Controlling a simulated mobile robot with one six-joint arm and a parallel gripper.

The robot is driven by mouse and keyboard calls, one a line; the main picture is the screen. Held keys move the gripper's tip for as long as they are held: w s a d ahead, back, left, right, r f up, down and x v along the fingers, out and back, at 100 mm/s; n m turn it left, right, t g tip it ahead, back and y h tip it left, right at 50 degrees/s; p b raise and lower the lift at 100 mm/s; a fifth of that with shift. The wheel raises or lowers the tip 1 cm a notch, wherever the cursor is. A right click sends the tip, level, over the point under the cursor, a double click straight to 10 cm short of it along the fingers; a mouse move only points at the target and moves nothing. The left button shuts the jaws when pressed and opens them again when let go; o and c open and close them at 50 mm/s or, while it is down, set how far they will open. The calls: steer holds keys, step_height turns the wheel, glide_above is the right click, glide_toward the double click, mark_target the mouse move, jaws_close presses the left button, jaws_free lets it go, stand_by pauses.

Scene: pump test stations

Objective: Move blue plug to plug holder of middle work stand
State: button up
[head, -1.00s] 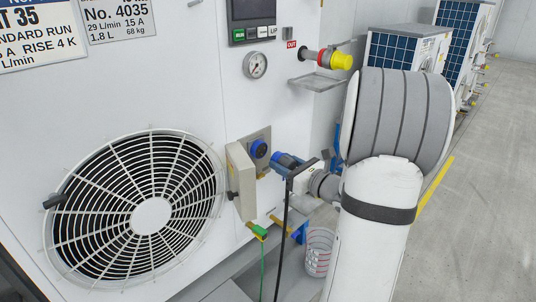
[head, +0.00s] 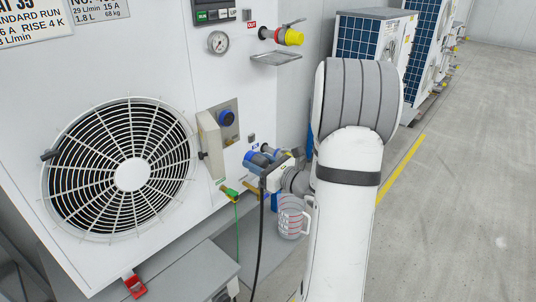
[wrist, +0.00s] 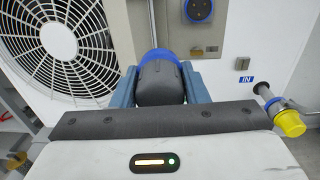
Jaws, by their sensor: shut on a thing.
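My gripper (head: 273,172) is shut on the blue plug (wrist: 160,82), a dark-bodied plug with a blue collar that shows between the blue fingers in the wrist view. In the head view the blue plug (head: 255,160) points left toward the white machine panel, with a black cable hanging below it. The blue socket (head: 227,118) on a grey plate is above and left of the plug. It also shows at the top of the wrist view (wrist: 200,9), apart from the plug. I cannot make out a plug holder for certain.
A yellow-capped outlet (head: 290,37) with a small tray (head: 276,58) is at the upper right. A clear jug (head: 290,215) stands below my gripper. A green plug lead (head: 231,194) hangs from the panel. Floor to the right is open.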

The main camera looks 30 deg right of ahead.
steer(key=a+f+y, duration=0.1)
steer(key=a+f, duration=0.6)
steer(key=f, duration=0.3)
steer(key=w+a+f+n, duration=0.1)
steer(key=a+f, duration=0.6)
steer(key=f, duration=0.4)
steer(key=shift+w+a+g+y, duration=0.15)
steer(key=shift+a+g+y, duration=0.25)
